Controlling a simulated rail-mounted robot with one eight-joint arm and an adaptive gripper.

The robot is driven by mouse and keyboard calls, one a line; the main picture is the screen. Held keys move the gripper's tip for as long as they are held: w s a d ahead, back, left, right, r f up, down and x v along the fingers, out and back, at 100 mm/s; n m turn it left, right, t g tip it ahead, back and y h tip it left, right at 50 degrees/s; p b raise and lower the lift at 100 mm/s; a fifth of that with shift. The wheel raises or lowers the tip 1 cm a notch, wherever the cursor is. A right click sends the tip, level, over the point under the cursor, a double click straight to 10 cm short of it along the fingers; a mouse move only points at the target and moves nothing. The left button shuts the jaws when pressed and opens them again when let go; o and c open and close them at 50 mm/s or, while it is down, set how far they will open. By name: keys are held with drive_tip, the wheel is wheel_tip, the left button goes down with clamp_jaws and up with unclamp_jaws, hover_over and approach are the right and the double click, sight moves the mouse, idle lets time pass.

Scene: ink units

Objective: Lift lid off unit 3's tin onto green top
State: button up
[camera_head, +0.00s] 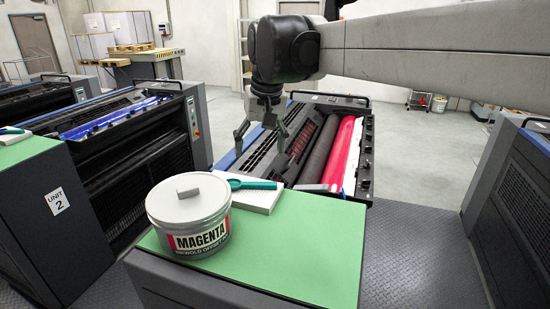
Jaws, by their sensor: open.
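The magenta ink tin (196,238) stands upright on the left part of the green top (300,255). Its pale grey lid (215,199) is on it, with a block-shaped grip (187,192) raised on top. My gripper (260,150) hangs open and empty behind and above the tin, over the near part of the printing unit. It is apart from the lid. No unit 3 label shows; a sign reading unit 2 (58,201) is on the cabinet to the left.
A white pad (258,200) with a teal-handled tool (250,184) lies right behind the tin. The green top is clear to the tin's right. The open printing unit (310,140) with magenta rollers (341,155) stands behind it.

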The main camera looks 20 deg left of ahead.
drive_tip(key=s+a+n+g, duration=0.1)
drive_tip(key=s+a+n, duration=0.25)
drive_tip(key=a, duration=1.55)
hover_over(188, 188)
drive_tip(key=s, duration=0.1)
drive_tip(key=shift+m+h, duration=0.4)
drive_tip(key=shift+m, duration=0.05)
drive_tip(key=f, duration=0.9)
drive_tip(key=shift+d, duration=0.4)
drive_tip(key=shift+w+a+f+p, duration=0.15)
drive_tip(key=shift+f+p, duration=0.15)
drive_tip(key=shift+f, duration=0.55)
drive_tip(key=shift+w+a+f+p, duration=0.15)
drive_tip(key=shift+f+p, duration=0.1)
drive_tip(key=shift+f, duration=0.6)
drive_tip(key=shift+w+a+f+p, duration=0.15)
drive_tip(key=shift+f+p, duration=0.15)
drive_tip(key=shift+f, duration=0.55)
drive_tip(key=c, duration=1.3)
drive_tip(key=shift+r, duration=0.1)
